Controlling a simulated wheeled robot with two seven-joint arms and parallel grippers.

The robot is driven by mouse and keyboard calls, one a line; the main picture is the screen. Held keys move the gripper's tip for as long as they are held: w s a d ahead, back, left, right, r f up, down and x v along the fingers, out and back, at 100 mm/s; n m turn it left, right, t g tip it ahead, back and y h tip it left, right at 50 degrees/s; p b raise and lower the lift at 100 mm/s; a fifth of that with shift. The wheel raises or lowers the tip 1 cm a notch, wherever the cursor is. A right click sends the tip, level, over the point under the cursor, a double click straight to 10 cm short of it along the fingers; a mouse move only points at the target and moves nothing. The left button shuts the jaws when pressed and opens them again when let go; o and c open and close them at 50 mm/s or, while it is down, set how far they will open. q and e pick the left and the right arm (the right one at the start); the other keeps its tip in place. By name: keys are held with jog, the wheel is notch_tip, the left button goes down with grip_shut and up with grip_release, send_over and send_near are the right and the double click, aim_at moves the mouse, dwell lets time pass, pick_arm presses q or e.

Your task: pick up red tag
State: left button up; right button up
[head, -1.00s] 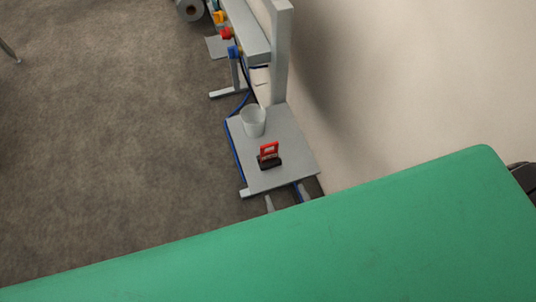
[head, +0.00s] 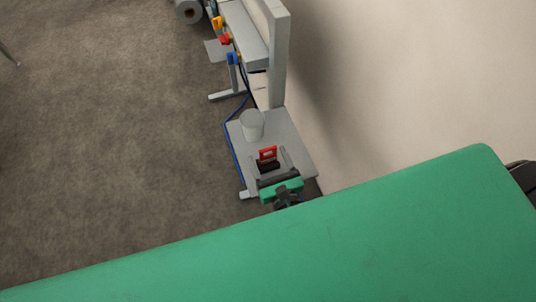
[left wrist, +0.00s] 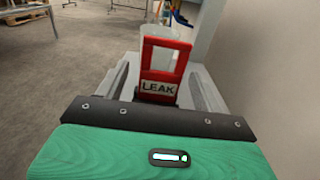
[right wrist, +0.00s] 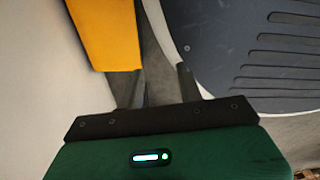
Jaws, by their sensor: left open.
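The red tag (head: 267,153) is a small red frame standing upright in a dark holder (head: 268,165) on a grey shelf (head: 300,150). In the left wrist view the red tag (left wrist: 163,66) bears a white "LEAK" label and stands ahead, between the lines of my fingers. My left gripper (head: 272,161) is open with its fingers pointing at the tag from the near side; I cannot tell whether they touch it. My right gripper (right wrist: 160,85) is outside the head view; in its wrist view the fingers stand apart with nothing seen between them.
A white cup (head: 252,125) stands on the shelf behind the tag. A grey post (head: 278,60) rises at the back, beside the wall. Red, yellow and blue fittings (head: 225,40) sit beyond. A yellow part (right wrist: 105,35) and a dark ribbed surface (right wrist: 250,50) are near my right gripper.

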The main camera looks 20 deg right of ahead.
aim_at(268, 148)
pick_arm(q)
jog(key=shift+w, duration=0.75)
jog(key=shift+c, duration=0.4)
pick_arm(e)
jog(key=shift+s+a+f, duration=0.1)
jog(key=shift+s+a, duration=0.1)
jog(key=shift+s, duration=0.4)
pick_arm(q)
jog(key=c, duration=1)
jog(key=shift+c, duration=0.2)
pick_arm(e)
jog(key=shift+w+a, duration=0.1)
pick_arm(q)
jog(key=shift+r, duration=0.1)
